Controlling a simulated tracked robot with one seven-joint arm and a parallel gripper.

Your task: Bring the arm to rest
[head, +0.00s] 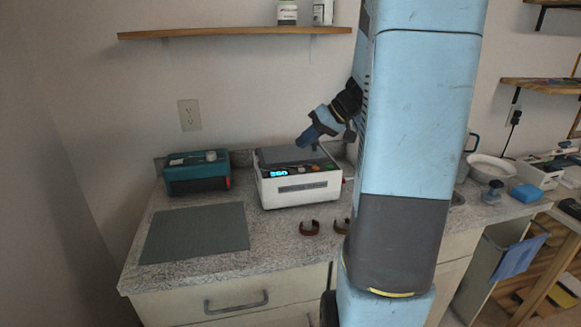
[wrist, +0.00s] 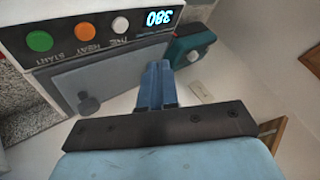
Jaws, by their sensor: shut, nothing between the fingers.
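My gripper (head: 304,142) is raised over the counter, just above the grey top of a white heating device (head: 300,190). Whether it touches the top cannot be told. In the wrist view my gripper's blue fingers (wrist: 156,70) are together with nothing between them. The device's front panel (wrist: 100,30) there shows a lit display reading 380 and green, orange and white buttons. My blue arm stands large in the right middle of the head view and hides part of the counter behind it.
A teal box (head: 196,180) stands left of the device. A grey mat (head: 195,232) lies in front of it. A shelf (head: 235,32) hangs above. A white bowl (head: 491,169) and a blue block (head: 526,194) are at the right.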

